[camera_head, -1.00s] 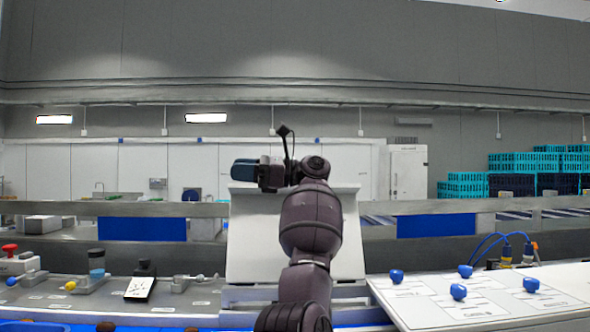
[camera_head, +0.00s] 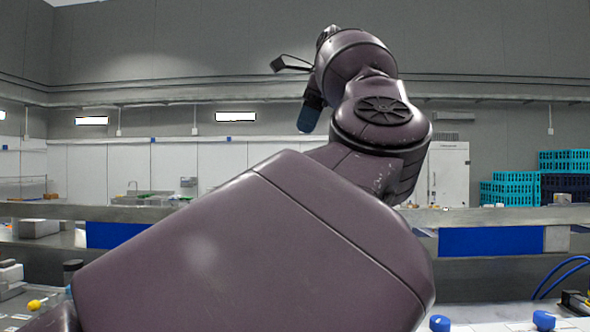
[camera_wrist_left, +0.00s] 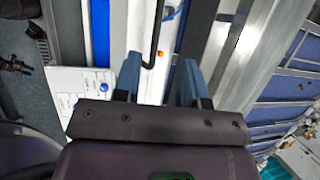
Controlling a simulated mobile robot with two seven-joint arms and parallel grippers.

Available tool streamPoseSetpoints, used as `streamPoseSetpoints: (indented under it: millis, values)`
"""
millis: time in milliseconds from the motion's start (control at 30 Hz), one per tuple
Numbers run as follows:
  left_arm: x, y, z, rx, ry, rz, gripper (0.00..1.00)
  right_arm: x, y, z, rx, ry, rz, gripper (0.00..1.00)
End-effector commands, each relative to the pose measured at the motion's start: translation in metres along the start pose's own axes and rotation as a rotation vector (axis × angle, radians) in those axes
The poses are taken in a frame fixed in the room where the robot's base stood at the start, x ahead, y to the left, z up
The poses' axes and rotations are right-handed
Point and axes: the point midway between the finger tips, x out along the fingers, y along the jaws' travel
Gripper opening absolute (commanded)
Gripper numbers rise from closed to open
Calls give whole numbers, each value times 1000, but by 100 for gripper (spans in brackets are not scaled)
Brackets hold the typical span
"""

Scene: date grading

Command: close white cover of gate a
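My left arm fills the middle of the head view and hides the area where a white cover panel stood earlier. My left gripper (camera_head: 311,114) is held up high, with its blue fingers pointing down. In the left wrist view the two blue fingers of the gripper (camera_wrist_left: 157,80) are apart. A thin dark bent rod (camera_wrist_left: 153,40) shows between them; I cannot tell whether it touches a finger. A white surface (camera_wrist_left: 145,20) lies behind the rod; I cannot tell whether it is the cover of gate a. My right gripper is not in view.
A white board with blue knobs (camera_wrist_left: 83,85) lies left of the fingers in the wrist view. In the head view, blue knobs (camera_head: 440,323) show at the lower right. A steel rail with blue panels (camera_head: 490,241) runs behind my arm. Teal crates (camera_head: 510,190) stand far right.

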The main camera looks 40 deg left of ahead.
Motion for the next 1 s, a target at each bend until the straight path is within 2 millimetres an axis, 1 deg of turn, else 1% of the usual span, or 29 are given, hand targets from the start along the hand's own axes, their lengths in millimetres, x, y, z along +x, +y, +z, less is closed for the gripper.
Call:
streamPoseSetpoints:
  millis: [133, 267, 500, 700, 833, 1000]
  values:
    - [11, 0, -1, 1, 1, 3, 38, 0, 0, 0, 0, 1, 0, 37]
    - [27, 0, 0, -2, -2, 3, 38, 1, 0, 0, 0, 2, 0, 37]
    - [66, 0, -1, -1, -1, 3, 38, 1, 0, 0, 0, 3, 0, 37]
    - [93, 0, 0, -1, -1, 2, 38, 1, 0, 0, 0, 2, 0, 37]
    - [102, 0, 0, 0, -2, 0, 38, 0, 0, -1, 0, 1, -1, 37]
    - [108, 0, 0, 0, -2, 1, 38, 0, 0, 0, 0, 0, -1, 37]
